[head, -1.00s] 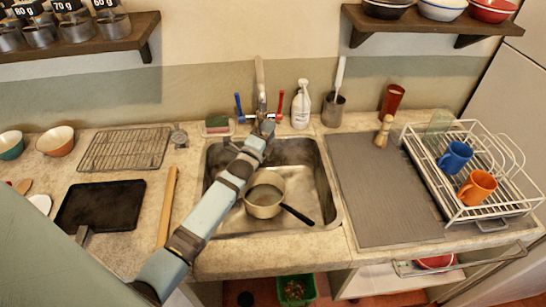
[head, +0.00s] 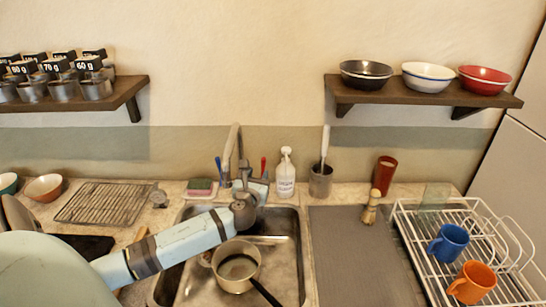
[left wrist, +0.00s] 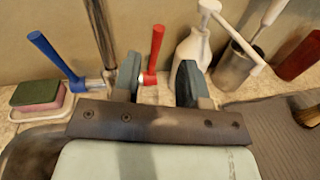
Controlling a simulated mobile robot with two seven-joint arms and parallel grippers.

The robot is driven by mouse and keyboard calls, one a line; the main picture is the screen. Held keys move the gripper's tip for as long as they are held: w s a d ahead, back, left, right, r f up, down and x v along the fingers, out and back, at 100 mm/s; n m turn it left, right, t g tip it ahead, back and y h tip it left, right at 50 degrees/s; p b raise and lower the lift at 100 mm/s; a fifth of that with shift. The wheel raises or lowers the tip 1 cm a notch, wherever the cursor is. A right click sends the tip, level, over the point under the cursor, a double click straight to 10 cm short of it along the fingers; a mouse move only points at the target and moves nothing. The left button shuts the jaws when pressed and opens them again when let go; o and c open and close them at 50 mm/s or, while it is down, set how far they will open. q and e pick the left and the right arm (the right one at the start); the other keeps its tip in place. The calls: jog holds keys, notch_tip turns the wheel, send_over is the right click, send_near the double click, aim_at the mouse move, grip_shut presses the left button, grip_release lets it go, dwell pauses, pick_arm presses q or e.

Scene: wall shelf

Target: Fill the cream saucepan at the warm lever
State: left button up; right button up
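The cream saucepan (head: 252,256) sits in the sink with its dark handle toward the lower right. Whether it holds water I cannot tell. The red, warm lever (head: 263,166) stands up at the right of the tap (head: 230,150); the blue lever (head: 218,167) is at the left. My left gripper (head: 250,186) is at the tap, fingers toward the wall. In the left wrist view it is open, with the red lever (left wrist: 156,46) showing between the fingers, nearer the left one. Contact is not clear. The blue lever (left wrist: 52,52) is outside them. My right gripper is out of view.
A soap bottle (head: 286,175) and a utensil pot (head: 320,182) stand right of the tap. A sponge (head: 201,185) lies left of it. A dish rack (head: 408,232) with mugs is at the right. Shelves hang above. The grey drain mat (head: 355,260) is mostly clear.

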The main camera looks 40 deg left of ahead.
aim_at(263, 161)
pick_arm(q)
jog(key=x, duration=1)
jog(key=shift+w+a+f, duration=0.1)
jog(key=shift+w+a, duration=0.15)
jog(key=shift+w, duration=0.1)
jog(key=shift+c, duration=0.4)
grip_shut()
